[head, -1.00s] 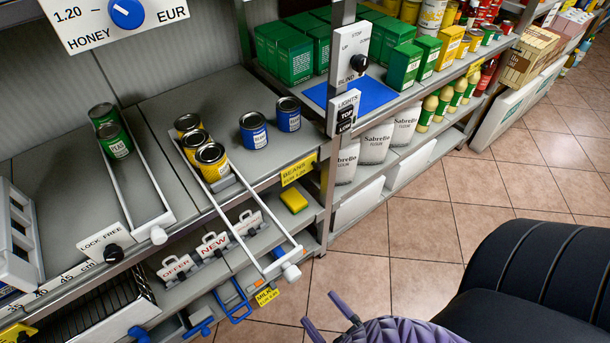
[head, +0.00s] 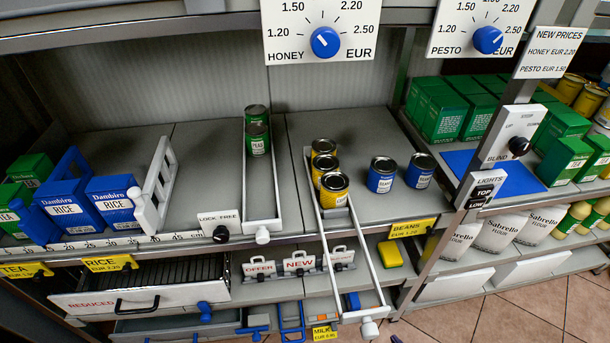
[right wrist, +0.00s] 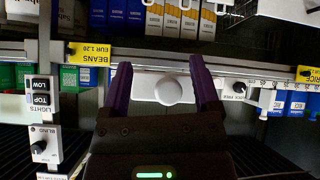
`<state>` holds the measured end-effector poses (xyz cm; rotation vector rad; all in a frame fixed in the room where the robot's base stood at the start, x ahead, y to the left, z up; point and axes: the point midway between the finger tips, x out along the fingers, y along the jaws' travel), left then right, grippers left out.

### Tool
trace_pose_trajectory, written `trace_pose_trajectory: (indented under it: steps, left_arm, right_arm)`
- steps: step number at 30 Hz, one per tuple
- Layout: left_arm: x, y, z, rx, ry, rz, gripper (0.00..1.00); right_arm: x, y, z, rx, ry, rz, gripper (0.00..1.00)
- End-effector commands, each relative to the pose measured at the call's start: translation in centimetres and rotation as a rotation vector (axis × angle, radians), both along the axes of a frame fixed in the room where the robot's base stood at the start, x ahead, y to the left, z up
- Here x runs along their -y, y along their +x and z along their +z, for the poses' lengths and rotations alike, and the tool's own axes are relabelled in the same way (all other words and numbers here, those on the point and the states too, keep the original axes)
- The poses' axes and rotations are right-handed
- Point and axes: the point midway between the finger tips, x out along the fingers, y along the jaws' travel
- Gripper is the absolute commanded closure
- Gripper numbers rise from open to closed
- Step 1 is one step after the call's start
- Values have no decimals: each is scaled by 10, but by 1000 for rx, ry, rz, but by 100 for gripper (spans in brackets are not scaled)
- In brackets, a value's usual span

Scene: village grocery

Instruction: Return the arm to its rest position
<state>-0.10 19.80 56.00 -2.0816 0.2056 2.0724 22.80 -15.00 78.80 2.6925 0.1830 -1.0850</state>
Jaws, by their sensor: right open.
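My right gripper (right wrist: 160,66) shows in the right wrist view with its two purple fingers spread apart and nothing held between them. A white round knob (right wrist: 170,90) on a white bar appears in the gap beyond the fingers; I cannot tell its distance. In the head view only a tiny purple tip (head: 395,339) shows at the bottom edge, below the pulled-out rail's knob (head: 370,329). My left gripper is in neither current view.
The pulled-out can rail (head: 375,285) juts past the shelf front with several yellow cans (head: 334,190) on it. Blue cans (head: 381,175) stand to its right. Green cans (head: 257,138) sit in another rail. A drawer (head: 140,297) lies lower left. Tiled floor (head: 500,318) is open lower right.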

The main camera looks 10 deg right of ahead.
Motion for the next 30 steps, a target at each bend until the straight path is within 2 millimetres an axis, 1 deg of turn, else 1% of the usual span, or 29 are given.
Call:
trace_pose_trajectory:
  steps: [1, 5, 14, 15, 19, 23, 24, 26, 27, 29, 30]
  left_arm:
    - [0, -1, 0, -2, 0, 0, 41]
    - [0, -3, 0, -5, 0, 0, 41]
    - [7, -6, 0, -8, -10, 4, 41]
    - [8, -6, 0, -8, -12, 5, 41]
    - [10, -5, 0, -6, -17, 7, 41]
    - [10, -3, 0, -4, -17, 7, 41]
    - [10, -2, 0, -3, -16, 7, 41]
    - [9, -1, 0, 0, -15, 6, 41]
    - [9, 0, 0, 2, -14, 6, 41]
    - [8, 1, 0, 3, -12, 5, 41]
    - [7, 2, 0, 5, -10, 5, 41]
  right_arm:
    - [-1, -1, 6, -56, 11, -8, 21]
    - [-2, -12, 18, -222, 33, -33, 21]
    - [-3, -52, 52, -533, 41, -83, 21]
    - [-3, -56, 50, -564, 38, -89, 21]
    - [-3, -54, 5, -593, 31, -86, 21]
    - [-3, -58, -39, -620, 23, -80, 21]
    - [-2, -60, -53, -629, 21, -79, 21]
    - [-1, -66, -75, -642, 16, -76, 21]
    - [0, -72, -90, -653, 13, -75, 21]
    - [2, -82, -114, -669, 7, -72, 21]
    - [5, -92, -132, -682, 2, -70, 21]
